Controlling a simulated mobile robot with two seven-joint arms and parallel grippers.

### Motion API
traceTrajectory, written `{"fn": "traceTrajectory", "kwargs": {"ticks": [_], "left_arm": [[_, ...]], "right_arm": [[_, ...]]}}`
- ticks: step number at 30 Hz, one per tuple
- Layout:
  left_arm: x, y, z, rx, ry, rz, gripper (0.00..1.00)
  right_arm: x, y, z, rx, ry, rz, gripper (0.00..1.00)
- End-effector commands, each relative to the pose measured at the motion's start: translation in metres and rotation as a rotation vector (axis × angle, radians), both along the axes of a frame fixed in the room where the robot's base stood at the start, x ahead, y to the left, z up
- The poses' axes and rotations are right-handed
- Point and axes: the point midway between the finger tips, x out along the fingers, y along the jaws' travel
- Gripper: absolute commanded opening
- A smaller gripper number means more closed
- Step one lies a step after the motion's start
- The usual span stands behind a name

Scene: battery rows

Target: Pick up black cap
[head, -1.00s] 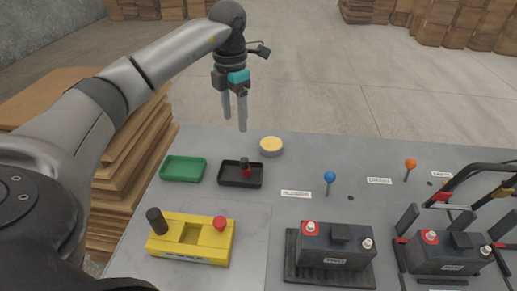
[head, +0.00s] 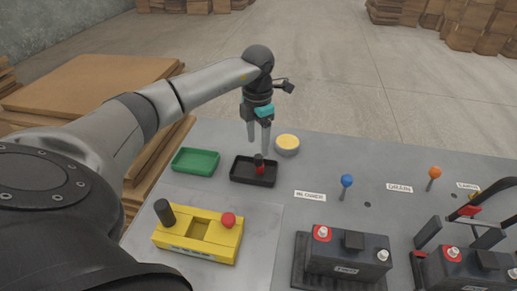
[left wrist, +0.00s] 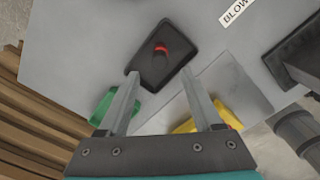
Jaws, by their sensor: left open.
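A small black cap (head: 258,159) shows above a red piece (head: 260,170) in the black tray (head: 240,178). In the left wrist view the dark cap (left wrist: 160,51) has a red edge beside it, inside the tray (left wrist: 150,72); whether the two pieces are joined I cannot tell. My left gripper (head: 258,146) is open and empty, fingers pointing down, just above the tray. In the left wrist view the cap lies beyond and between the fingertips (left wrist: 160,75), apart from them. My right gripper is out of view.
A green tray (head: 195,169) is left of the black tray, and a round yellow-topped tin (head: 287,144) is behind right. A yellow box (head: 178,240) with a black post and red knob stands in front. Batteries (head: 345,250) stand on the right.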

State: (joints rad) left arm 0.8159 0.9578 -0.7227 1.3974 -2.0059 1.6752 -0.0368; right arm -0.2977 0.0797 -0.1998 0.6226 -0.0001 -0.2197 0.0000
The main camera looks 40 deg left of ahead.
Motion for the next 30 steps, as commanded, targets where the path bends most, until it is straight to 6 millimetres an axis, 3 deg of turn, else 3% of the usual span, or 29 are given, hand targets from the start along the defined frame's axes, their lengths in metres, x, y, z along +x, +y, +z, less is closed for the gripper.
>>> {"fn": "traceTrajectory", "kwargs": {"ticks": [9, 16, 30], "left_arm": [[0.002, -0.001, -0.045, -0.001, 0.003, 0.000, 0.67], [0.002, 0.000, -0.046, 0.000, 0.001, 0.000, 0.67], [0.002, 0.000, -0.046, 0.000, 0.001, 0.000, 0.14]], "right_arm": [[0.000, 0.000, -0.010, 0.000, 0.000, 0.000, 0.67], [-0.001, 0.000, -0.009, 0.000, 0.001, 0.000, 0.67], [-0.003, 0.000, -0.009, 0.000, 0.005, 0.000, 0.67]]}}
